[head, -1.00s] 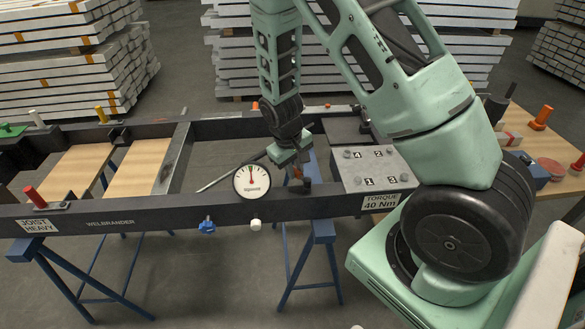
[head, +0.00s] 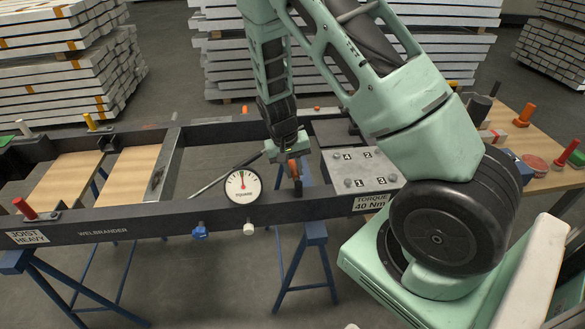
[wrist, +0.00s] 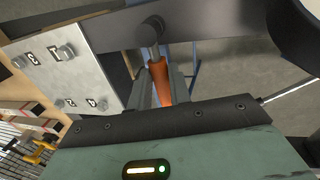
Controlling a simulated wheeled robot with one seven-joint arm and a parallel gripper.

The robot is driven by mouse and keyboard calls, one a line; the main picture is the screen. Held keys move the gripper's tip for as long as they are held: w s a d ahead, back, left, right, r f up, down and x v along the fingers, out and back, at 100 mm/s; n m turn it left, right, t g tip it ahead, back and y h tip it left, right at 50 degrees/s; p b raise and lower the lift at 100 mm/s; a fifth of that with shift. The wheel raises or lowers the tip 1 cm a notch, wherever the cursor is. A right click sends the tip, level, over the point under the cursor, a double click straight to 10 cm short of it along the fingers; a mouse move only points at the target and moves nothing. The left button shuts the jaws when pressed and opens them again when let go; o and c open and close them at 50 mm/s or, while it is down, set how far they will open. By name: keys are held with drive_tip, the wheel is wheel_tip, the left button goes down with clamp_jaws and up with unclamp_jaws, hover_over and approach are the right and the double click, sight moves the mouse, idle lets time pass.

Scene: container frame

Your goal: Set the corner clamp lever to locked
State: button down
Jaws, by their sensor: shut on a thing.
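The corner clamp lever has an orange handle (head: 292,169), which stands roughly upright above a dark base (head: 298,188) at the front rail. My gripper (head: 291,158) is shut on the orange handle from above. In the wrist view the orange handle (wrist: 163,85) lies between my two fingers (wrist: 161,74), with a grey shaft and a dark round end (wrist: 150,30) beyond the fingertips. A round dial gauge (head: 242,187) sits left of the lever at the front rail. The lever's lock markings cannot be made out.
A grey plate (head: 362,157) with numbered bolts lies just right of the lever. A thin rod (head: 215,178) slants behind the gauge. A blue knob (head: 200,231) and a white knob (head: 249,229) stick out below the front rail (head: 150,222). A red-handled clamp (head: 24,208) stands at far left.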

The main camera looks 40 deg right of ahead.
idle(0.3)
drive_tip(key=c, duration=1.3)
unclamp_jaws()
drive_tip(key=shift+r, duration=0.15)
wheel_tip(320, 180, up, 17)
drive_tip(key=w+a, duration=0.1)
drive_tip(key=a, duration=0.1)
drive_tip(key=shift+w+a+b, duration=0.3)
drive_tip(key=shift+w+a, duration=0.1)
drive_tip(key=s+a+r+n+y, duration=0.1)
drive_tip(key=s+a+n, duration=0.25)
drive_tip(key=a, duration=0.55)
drive_tip(key=s+a+r+n+y, duration=0.1)
drive_tip(key=s+a+n, duration=0.2)
drive_tip(key=s+a, duration=0.35)
drive_tip(key=s+a+r+n+t, duration=0.1)
drive_tip(key=s+a+n, duration=0.6)
drive_tip(key=s+a, duration=0.3)
drive_tip(key=s, duration=0.4)
drive_tip(key=shift+s+a+r+n, duration=0.15)
drive_tip(key=shift+a+n, duration=0.15)
drive_tip(key=shift+n, duration=0.05)
